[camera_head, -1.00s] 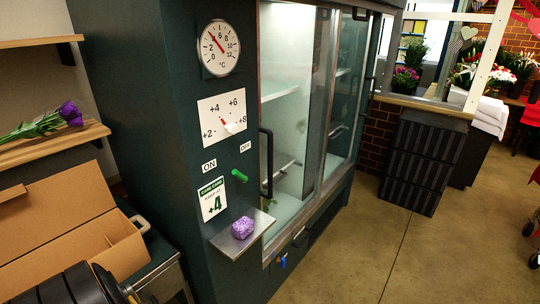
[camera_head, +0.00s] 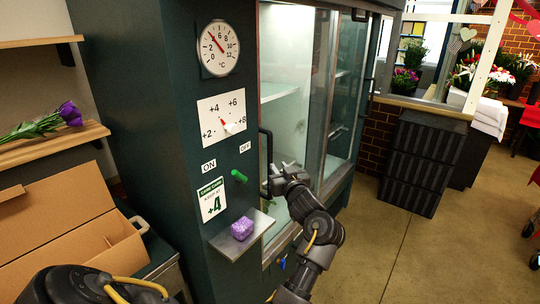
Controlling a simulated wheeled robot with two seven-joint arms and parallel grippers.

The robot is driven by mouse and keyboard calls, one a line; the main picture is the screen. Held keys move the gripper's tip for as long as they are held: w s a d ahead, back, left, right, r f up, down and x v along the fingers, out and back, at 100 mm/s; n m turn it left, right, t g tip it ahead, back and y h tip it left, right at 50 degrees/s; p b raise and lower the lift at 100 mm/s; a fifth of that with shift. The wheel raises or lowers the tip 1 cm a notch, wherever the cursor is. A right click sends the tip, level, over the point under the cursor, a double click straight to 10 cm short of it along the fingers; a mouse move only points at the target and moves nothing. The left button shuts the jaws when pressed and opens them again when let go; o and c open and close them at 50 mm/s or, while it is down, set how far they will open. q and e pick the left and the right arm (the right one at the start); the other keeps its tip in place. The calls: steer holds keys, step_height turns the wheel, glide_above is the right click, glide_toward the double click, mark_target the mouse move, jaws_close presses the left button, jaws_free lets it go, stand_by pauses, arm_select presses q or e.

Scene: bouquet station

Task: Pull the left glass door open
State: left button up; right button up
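The left glass door (camera_head: 288,120) is in the front of a dark green cooler, and its position looks the same as before. Its black upright bar handle (camera_head: 263,145) is at the door's left side.
Dark stacked crates (camera_head: 420,155) stand to the right. The floor (camera_head: 385,245) before the cooler is clear.

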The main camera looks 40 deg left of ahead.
mark_target(271, 155)
arm_select(q)
steer(key=p+x, duration=0.2)
steer(key=x, duration=0.8)
steer(key=shift+w, duration=0.1)
jaws_close()
